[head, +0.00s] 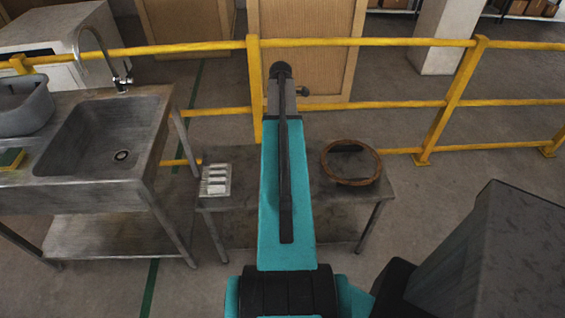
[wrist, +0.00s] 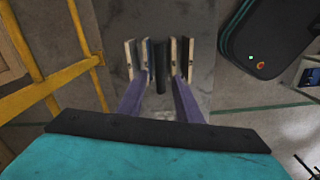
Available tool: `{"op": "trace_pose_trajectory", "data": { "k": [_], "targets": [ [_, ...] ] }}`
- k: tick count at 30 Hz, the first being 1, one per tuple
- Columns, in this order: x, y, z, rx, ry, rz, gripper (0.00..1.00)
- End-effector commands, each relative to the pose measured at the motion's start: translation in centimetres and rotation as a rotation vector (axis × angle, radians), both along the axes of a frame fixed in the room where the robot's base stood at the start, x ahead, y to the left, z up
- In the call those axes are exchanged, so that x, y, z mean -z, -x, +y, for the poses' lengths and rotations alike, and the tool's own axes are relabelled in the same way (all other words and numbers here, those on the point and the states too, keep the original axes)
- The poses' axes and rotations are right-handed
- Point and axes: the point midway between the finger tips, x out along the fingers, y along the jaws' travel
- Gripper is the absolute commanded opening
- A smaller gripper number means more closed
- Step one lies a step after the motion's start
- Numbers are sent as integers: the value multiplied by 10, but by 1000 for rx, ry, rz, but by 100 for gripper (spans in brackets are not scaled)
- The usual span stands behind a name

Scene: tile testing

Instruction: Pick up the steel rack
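The steel rack (head: 216,181) looks like the small grey holder with several pale bars at the left end of a low grey table (head: 235,227). My arm crosses the middle of the table in the head view, to the right of the rack and apart from it. My gripper (wrist: 160,62) shows in the wrist view with its two fingers apart. A dark bar lies between them in the picture; I cannot tell what it is. The head view does not show the fingers.
A round brown-rimmed sieve or tray (head: 351,163) lies on the table's right side. A steel sink (head: 108,133) stands to the left, with a grey tub (head: 24,107) on it. A yellow railing (head: 385,42) runs behind the table. Between rack and arm the tabletop is bare.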

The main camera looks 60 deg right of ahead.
Motion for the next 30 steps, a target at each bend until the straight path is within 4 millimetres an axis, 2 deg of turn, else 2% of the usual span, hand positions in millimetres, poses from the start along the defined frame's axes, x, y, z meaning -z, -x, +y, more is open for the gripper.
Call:
{"op": "trace_pose_trajectory", "data": {
  "k": [11, 24, 30],
  "targets": [
    [7, 0, -1, 0, -1, 0, 32],
    [43, 2, -2, 0, -2, 1, 32],
    [52, 2, -2, 0, 0, 0, 32]
  ]
}}
